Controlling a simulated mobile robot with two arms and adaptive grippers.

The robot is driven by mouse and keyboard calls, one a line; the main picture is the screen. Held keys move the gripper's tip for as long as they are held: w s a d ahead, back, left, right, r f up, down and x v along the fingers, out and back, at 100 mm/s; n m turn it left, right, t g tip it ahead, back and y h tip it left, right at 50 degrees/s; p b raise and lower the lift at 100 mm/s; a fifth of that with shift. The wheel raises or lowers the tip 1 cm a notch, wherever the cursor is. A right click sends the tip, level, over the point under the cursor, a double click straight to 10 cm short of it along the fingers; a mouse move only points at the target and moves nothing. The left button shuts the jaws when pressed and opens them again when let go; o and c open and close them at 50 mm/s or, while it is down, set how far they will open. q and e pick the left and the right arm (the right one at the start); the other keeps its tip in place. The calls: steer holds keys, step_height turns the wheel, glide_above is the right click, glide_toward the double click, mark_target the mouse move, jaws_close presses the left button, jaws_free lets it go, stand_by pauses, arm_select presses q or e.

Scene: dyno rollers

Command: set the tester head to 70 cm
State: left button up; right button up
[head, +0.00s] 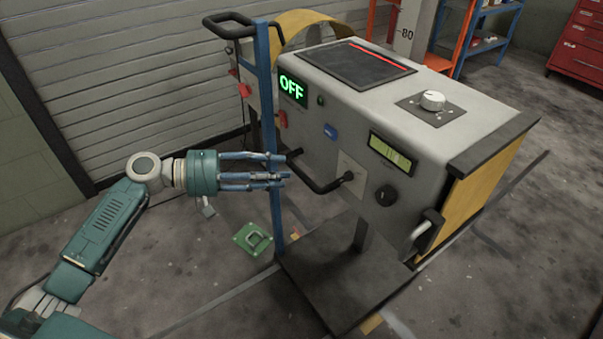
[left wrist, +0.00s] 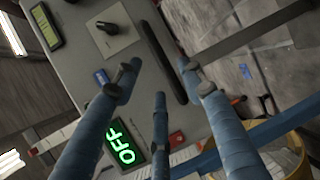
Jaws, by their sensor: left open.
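The tester head is a grey box (head: 335,122) on a post above a dark base plate. Its front has a green OFF display (head: 292,88), a black bar handle (head: 325,187) and a beige plate with a small black knob (head: 349,176). A post behind it bears the number 80 (head: 406,34). My left gripper (head: 284,176) is open and empty, its fingers pointing at the front by the bar handle. In the left wrist view the OFF display (left wrist: 126,142), bar handle (left wrist: 163,62) and black knob (left wrist: 107,27) show beyond the open fingers. Whether the fingers touch anything is unclear.
A blue upright post (head: 266,90) stands close beside my left fingers. A green floor plate (head: 252,239) lies below. A side handle (head: 424,232) sticks out at the box's right. A red tool cabinet (head: 580,48) stands far right. Floor at the right is mostly free.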

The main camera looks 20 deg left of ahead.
mark_target(298, 173)
arm_select(q)
steer(key=x, duration=0.6)
steer(key=shift+w+d+f, duration=0.1)
steer(key=shift+d+f, duration=0.05)
steer(key=shift+c, duration=0.2)
jaws_close()
